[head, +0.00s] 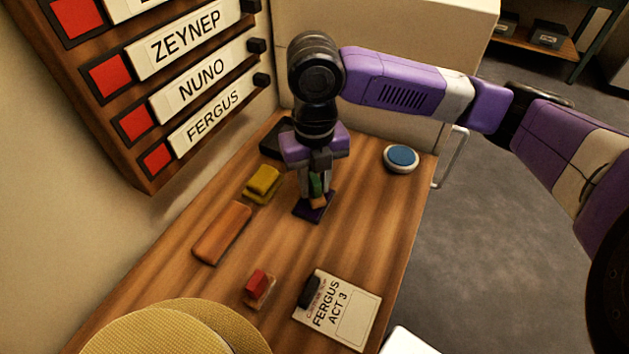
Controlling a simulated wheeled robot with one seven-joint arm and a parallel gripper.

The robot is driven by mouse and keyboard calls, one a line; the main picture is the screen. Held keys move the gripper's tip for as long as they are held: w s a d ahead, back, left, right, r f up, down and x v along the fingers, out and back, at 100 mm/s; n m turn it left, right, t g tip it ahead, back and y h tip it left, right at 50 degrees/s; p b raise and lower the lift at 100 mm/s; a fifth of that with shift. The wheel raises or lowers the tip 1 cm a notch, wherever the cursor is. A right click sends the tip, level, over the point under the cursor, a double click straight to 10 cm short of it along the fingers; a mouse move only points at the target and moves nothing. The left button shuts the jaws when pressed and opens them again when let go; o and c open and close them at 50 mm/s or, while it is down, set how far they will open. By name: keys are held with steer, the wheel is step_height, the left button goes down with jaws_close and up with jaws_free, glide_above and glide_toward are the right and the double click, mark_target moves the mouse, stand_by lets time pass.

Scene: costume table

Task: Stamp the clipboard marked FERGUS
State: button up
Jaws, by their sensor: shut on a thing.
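The clipboard (352,318) lies at the front right of the wooden table, with a dark clip and paper reading FERGUS ACT 3. My gripper (317,190) points down near the table's middle and is shut on a stamp with a green handle (316,184) and a wooden base (318,202). The stamp is over a flat purple pad (305,212); I cannot tell whether it touches the pad. The fingers hide part of the stamp. A second stamp with a red handle (257,282) stands on the table left of the clipboard.
A yellow block (263,181), a brown wooden bar (221,234) and a black item (273,143) are left of my gripper. A round blue-topped thing (401,157) is at the back right. A straw hat (165,332) is at the front. A name board (148,178) hangs left.

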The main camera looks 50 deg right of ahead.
steer(key=shift+f+b, duration=0.4)
steer(key=shift+f, duration=0.15)
stand_by(1.2)
steer(key=shift+r, duration=0.1)
steer(key=shift+r+p, duration=2.75)
steer(key=shift+r, duration=0.75)
